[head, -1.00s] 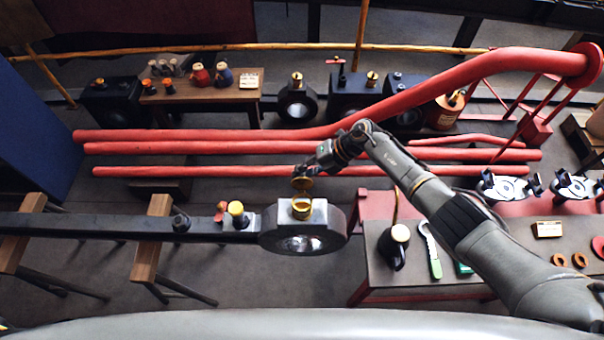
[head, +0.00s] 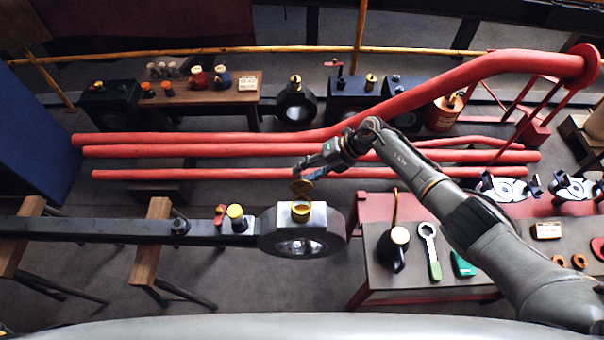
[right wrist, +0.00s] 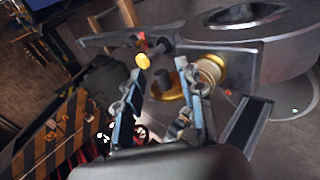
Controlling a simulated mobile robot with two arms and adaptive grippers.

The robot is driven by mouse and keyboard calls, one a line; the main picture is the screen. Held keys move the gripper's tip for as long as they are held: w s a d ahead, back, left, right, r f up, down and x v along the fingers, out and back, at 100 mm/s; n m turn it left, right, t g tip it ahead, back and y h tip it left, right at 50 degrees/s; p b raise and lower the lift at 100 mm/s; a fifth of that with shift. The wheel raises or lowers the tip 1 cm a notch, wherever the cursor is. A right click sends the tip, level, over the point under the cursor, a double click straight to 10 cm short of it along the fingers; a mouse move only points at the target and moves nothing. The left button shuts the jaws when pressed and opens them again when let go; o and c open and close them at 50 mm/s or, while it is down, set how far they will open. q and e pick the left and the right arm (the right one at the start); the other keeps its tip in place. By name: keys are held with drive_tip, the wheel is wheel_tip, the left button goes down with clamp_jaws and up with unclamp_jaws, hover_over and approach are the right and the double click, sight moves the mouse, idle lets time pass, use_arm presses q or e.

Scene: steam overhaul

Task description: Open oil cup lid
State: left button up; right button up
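The brass oil cup (head: 300,211) sits on top of the dark rod's ringed end in the head view. Its round lid (head: 302,187) stands raised above the cup's far side, its open face showing. The right wrist view shows the cup (right wrist: 210,70) beside the lid (right wrist: 166,84). My right gripper (head: 308,174) is just behind and above the lid. In the right wrist view its fingers (right wrist: 163,103) are spread apart, with the lid showing between and beyond them; whether they touch it I cannot tell. My left gripper is not in view.
A yellow-capped fitting (head: 237,217) and a small red piece (head: 220,214) stand on the rod (head: 100,229) left of the cup. Red pipes (head: 230,172) run behind. A bench (head: 400,281) with an oil can (head: 395,245) and wrench (head: 430,250) is at right.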

drive_tip(key=v, duration=0.9)
drive_tip(key=shift+d+r, duration=0.2)
drive_tip(key=shift+d, duration=0.05)
